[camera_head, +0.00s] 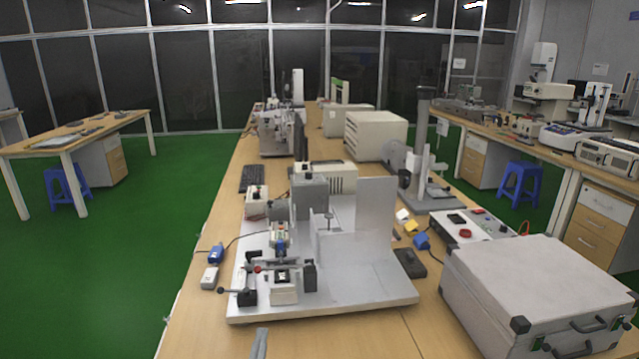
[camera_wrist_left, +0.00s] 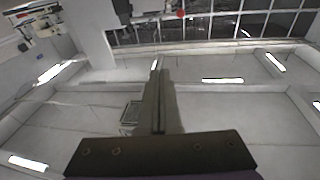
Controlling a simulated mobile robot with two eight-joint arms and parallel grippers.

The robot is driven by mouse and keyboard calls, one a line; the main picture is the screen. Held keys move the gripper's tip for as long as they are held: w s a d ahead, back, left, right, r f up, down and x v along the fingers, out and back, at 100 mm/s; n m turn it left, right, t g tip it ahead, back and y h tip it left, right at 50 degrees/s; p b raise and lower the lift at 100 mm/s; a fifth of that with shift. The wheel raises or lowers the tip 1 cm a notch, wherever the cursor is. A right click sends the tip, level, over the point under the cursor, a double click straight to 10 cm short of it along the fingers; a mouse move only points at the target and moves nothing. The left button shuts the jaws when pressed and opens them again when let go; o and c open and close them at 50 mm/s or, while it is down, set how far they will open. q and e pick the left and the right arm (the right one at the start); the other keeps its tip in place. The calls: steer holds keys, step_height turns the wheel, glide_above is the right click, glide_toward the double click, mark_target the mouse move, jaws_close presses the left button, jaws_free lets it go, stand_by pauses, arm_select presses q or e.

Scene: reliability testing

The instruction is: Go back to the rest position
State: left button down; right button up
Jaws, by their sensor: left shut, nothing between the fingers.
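My left gripper (camera_head: 260,343) shows only as a small grey tip at the bottom edge of the head view, in front of the test rig's white base plate (camera_head: 345,297) and apart from it. In the left wrist view the left gripper's fingers (camera_wrist_left: 159,95) are pressed together with nothing between them, against the ceiling and its light strips. The rest of the left arm is hidden below the head view. My right gripper is in neither view.
A long wooden table (camera_head: 215,325) runs away from me. A silver case (camera_head: 540,285) stands at its right front. The test rig carries a small device (camera_head: 283,284) and an upright plate (camera_head: 376,205). Green floor (camera_head: 110,270) lies open to the left.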

arm_select(q)
steer(key=s+a+f+g, duration=0.2)
steer(key=s+f+g, duration=0.25)
steer(key=s, duration=0.45)
steer(key=s+a+f+g, duration=0.2)
steer(key=s+f+g, duration=0.25)
steer(key=s, duration=0.55)
steer(key=s+a+f+g, duration=0.1)
steer(key=s+f+g, duration=0.4)
steer(key=s, duration=0.4)
step_height(320, 180, up, 15)
steer(key=w+p, duration=0.2)
steer(key=p, duration=1.1)
steer(key=shift+a+n+y, duration=0.15)
steer(key=shift+n+y, duration=0.15)
steer(key=shift+n, duration=0.1)
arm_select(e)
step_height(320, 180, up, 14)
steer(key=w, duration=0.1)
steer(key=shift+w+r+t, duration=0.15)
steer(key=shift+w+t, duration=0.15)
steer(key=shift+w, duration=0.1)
arm_select(q)
steer(key=shift+s+r, duration=0.1)
steer(key=shift+s, duration=0.05)
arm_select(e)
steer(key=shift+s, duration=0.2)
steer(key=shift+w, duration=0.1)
